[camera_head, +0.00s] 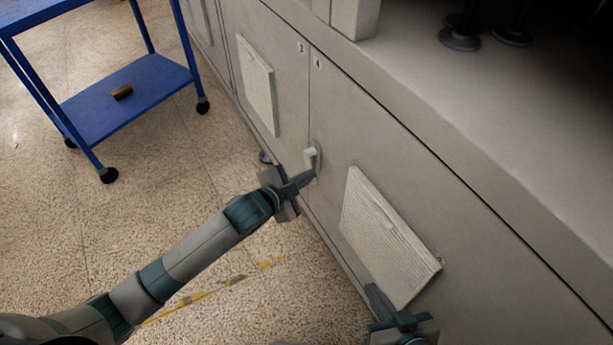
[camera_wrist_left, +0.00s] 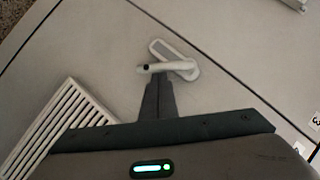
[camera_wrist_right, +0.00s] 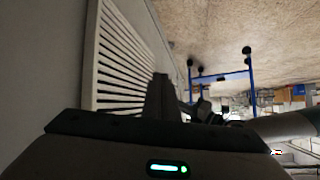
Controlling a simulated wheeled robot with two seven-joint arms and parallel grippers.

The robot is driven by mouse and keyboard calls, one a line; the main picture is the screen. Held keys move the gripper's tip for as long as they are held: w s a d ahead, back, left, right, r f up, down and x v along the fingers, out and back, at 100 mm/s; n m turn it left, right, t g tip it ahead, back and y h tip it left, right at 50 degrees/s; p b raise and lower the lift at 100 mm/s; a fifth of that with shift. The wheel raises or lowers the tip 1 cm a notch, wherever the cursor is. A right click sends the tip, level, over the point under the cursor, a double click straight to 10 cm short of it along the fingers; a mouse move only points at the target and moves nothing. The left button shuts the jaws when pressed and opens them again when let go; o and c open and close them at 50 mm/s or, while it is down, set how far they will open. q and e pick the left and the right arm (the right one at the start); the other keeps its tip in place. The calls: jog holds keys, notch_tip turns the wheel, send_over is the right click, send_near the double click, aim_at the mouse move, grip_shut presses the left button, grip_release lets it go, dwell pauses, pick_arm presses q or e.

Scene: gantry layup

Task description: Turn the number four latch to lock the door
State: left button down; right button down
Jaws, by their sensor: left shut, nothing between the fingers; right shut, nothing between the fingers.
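The latch (camera_head: 312,157) is a small pale handle on the grey cabinet front, beside the seam between the doors marked 3 and 4. In the left wrist view the latch (camera_wrist_left: 172,64) shows a light plate with a lever across it. My left gripper (camera_head: 312,177) is shut and empty, its tips just below the latch handle; in the left wrist view its tips (camera_wrist_left: 158,80) reach the lever, and I cannot tell whether they touch. The number four door (camera_head: 335,120) looks flush with its neighbour. My right gripper (camera_head: 372,290) is shut and empty near the lower door vent.
A louvred vent (camera_head: 385,240) stands out from the number four door, another (camera_head: 257,85) from door three. A blue cart (camera_head: 130,90) with a small brown item (camera_head: 122,93) stands at the left. The speckled floor (camera_head: 200,150) between is open. A ledge (camera_head: 450,120) overhangs the doors.

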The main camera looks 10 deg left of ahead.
pick_arm(q)
jog(key=shift+f, duration=0.15)
dwell(0.3)
jog(key=shift+f+m+t, duration=0.15)
jog(key=shift+m+t, duration=0.15)
jog(key=shift+t, duration=0.1)
pick_arm(e)
jog(key=shift+w, duration=0.1)
